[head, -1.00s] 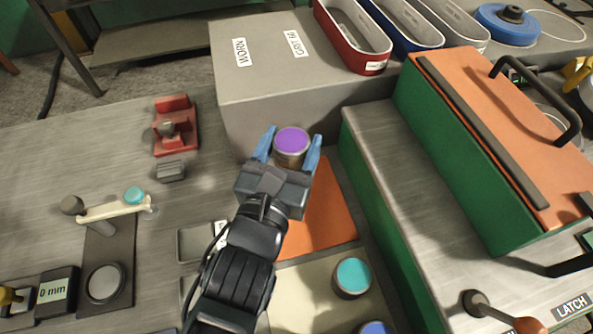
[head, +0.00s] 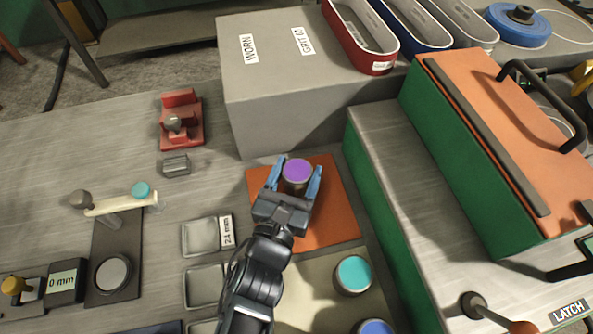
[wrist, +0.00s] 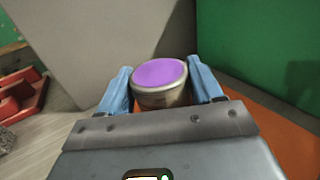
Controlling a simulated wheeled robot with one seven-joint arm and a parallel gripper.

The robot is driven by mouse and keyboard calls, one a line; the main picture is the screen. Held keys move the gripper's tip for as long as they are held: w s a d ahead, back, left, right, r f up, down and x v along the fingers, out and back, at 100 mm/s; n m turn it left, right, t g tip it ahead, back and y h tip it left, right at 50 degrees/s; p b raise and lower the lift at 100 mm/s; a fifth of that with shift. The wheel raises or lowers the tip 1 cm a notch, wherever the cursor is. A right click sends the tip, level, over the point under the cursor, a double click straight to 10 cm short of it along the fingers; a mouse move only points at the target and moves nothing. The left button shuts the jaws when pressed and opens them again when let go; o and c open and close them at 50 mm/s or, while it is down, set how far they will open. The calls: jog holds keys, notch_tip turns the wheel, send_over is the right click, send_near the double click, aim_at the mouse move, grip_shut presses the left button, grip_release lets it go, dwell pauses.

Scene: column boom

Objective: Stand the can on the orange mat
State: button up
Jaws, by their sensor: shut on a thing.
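The can (head: 297,175) has a purple top and a metallic side. It is upright between the blue fingers of my gripper (head: 293,186), which is shut on it. In the head view the can and fingers appear over the orange mat (head: 335,215); whether the can's base touches the mat is hidden. In the wrist view the can (wrist: 160,88) sits between both fingers (wrist: 165,92), and a strip of the orange mat (wrist: 285,140) shows at the right.
A grey box (head: 290,95) stands just behind the mat. A green-sided bench (head: 385,190) rises on the right. A teal-topped can (head: 353,274) stands in front on a pale surface, with a blue-topped one (head: 374,328) nearer. Small square trays (head: 204,236) lie to the left.

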jog(key=shift+f, duration=0.2)
jog(key=o, duration=1.3)
jog(key=shift+r, duration=0.1)
jog(key=shift+r, duration=0.2)
jog(key=p+v, duration=0.1)
jog(key=v, duration=1.1)
